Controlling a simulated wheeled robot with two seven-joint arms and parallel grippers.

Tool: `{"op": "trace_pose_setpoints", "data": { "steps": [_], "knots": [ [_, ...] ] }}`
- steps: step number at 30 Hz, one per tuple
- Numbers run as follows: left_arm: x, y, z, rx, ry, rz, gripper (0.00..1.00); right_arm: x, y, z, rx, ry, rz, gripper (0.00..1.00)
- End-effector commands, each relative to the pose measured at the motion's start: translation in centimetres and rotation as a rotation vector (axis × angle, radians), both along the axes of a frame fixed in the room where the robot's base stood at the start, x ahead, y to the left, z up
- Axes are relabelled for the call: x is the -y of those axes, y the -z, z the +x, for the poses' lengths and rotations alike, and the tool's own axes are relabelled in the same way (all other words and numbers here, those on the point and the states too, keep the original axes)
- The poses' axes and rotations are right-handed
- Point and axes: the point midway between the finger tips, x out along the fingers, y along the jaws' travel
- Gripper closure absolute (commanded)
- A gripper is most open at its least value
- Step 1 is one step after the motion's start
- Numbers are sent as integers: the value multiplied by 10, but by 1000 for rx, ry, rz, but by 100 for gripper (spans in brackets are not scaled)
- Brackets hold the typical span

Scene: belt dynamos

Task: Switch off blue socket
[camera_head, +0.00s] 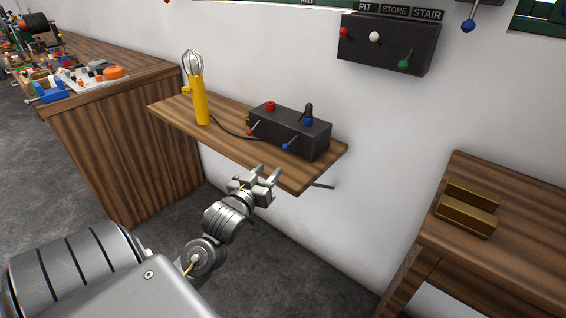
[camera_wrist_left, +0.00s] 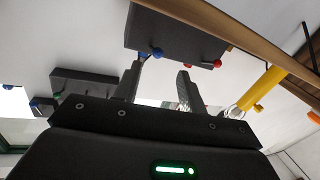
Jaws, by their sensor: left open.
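A dark switch box (camera_head: 292,128) sits on a wooden wall shelf (camera_head: 228,143). The blue socket (camera_head: 308,121) on its top has a black plug (camera_head: 308,109) in it. A blue-tipped lever (camera_head: 286,146) is on the box's front below that socket. This blue knob also shows in the left wrist view (camera_wrist_left: 157,53), close to the fingertips. A red socket (camera_head: 270,106) and a red-tipped lever (camera_head: 250,132) are at the box's left end. My left gripper (camera_head: 266,175) is open and empty, in front of the box and apart from it. My right gripper is not in view.
A yellow lamp (camera_head: 199,105) stands on the shelf, with a dark cable towards the box. A dark wall panel (camera_head: 389,45) with several coloured levers is above right.

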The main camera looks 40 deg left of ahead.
Motion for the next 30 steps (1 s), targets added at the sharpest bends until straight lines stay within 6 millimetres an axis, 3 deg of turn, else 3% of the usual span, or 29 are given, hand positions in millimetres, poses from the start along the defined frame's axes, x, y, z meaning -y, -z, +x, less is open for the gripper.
{"op": "trace_pose_setpoints", "data": {
  "steps": [3, 8, 24, 30],
  "knots": [
    [0, -11, -3, 36, 0, -3, 59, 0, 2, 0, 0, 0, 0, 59],
    [-2, -13, 2, 38, 0, -2, 59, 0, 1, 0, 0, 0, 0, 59],
    [-24, -12, 86, 37, 0, -2, 59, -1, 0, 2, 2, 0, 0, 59],
    [-27, -12, 100, 36, 0, -1, 59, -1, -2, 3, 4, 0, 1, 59]
  ]
}}
